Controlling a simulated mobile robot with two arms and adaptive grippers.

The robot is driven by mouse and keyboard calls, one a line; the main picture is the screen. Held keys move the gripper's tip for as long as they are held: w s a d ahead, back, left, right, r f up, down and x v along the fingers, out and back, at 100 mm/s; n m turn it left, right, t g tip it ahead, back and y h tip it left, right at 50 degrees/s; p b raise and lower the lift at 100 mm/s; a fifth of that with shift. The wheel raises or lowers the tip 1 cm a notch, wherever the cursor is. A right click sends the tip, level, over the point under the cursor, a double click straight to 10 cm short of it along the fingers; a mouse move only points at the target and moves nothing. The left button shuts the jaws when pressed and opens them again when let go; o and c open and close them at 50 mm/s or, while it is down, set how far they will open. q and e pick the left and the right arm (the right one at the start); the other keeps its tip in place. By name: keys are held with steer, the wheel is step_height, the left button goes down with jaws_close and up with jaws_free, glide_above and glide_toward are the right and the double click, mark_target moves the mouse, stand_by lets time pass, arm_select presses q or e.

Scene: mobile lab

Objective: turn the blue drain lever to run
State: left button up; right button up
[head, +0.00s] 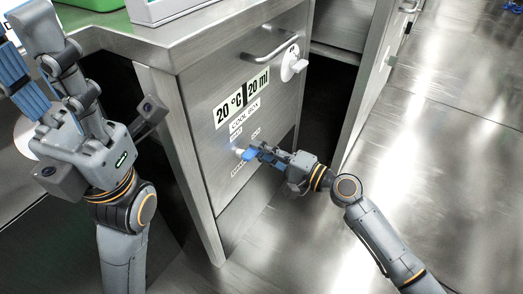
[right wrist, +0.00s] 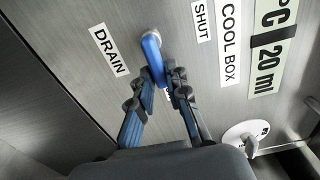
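The blue drain lever (right wrist: 152,52) sits on a metal front panel beside the DRAIN label (right wrist: 109,51) in the right wrist view. It hangs from a round metal pivot, its free end towards my gripper. In the head view it is a small blue piece (head: 249,154) low on the cool box front. My right gripper (right wrist: 164,76) has its fingertips close together on either side of the lever's free end, shut on it. A label behind the fingers is mostly hidden. My left gripper (head: 26,50) is raised at the left of the head view, fingers spread and empty.
The cool box front (head: 205,150) has a bar handle (head: 270,46) and a white round dial (head: 292,64) above the lever. A SHUT label (right wrist: 202,21) is near the pivot. A metal counter (head: 185,35) overhangs it. Open floor (head: 440,150) lies to the right.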

steer(key=shift+o, duration=1.4)
steer(key=shift+d, duration=0.1)
steer(key=v, duration=1.2)
